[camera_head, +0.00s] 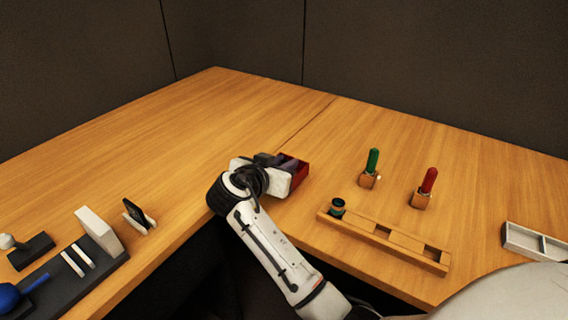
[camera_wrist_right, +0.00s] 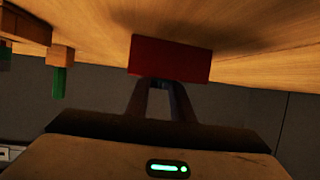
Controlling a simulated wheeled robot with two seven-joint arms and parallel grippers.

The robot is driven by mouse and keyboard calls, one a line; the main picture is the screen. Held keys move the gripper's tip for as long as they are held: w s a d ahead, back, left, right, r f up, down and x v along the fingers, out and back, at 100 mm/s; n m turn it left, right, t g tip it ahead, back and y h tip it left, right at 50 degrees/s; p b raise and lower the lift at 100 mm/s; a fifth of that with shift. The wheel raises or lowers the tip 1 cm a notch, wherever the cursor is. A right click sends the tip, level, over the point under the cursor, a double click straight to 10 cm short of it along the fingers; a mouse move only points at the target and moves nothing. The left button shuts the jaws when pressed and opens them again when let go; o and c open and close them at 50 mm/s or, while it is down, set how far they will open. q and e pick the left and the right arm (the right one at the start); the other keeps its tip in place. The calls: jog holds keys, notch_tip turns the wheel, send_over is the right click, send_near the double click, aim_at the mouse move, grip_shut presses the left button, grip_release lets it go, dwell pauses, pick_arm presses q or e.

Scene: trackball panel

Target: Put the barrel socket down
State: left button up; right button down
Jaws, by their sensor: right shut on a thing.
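A red box-like piece (camera_head: 294,170), which I take to be the barrel socket, is at the tip of my right gripper (camera_head: 277,165). In the right wrist view the red piece (camera_wrist_right: 170,57) sits between the two dark fingertips (camera_wrist_right: 162,86), and the gripper is shut on it. It is close to the wooden table top (camera_head: 200,125), with a shadow beside it. I cannot tell whether it touches the wood. Part of it is hidden by the gripper. My left gripper is not in view.
Right of the gripper are a wooden slotted rack (camera_head: 383,240) with a dark green cylinder (camera_head: 337,207), and green-handled (camera_head: 373,160) and red-handled (camera_head: 430,180) tools in wooden blocks. A white tray (camera_head: 535,241) is far right. A dark panel (camera_head: 75,278) is at left. The table behind the gripper is clear.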

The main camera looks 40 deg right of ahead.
jog(key=shift+f, duration=0.15)
jog(key=c, duration=1.8)
grip_release()
jog(key=shift+a+r, duration=0.15)
jog(key=shift+r, duration=0.15)
jog(key=v, duration=0.7)
jog(key=shift+s+a, duration=0.1)
jog(key=shift+s, duration=0.05)
jog(key=shift+r, duration=0.15)
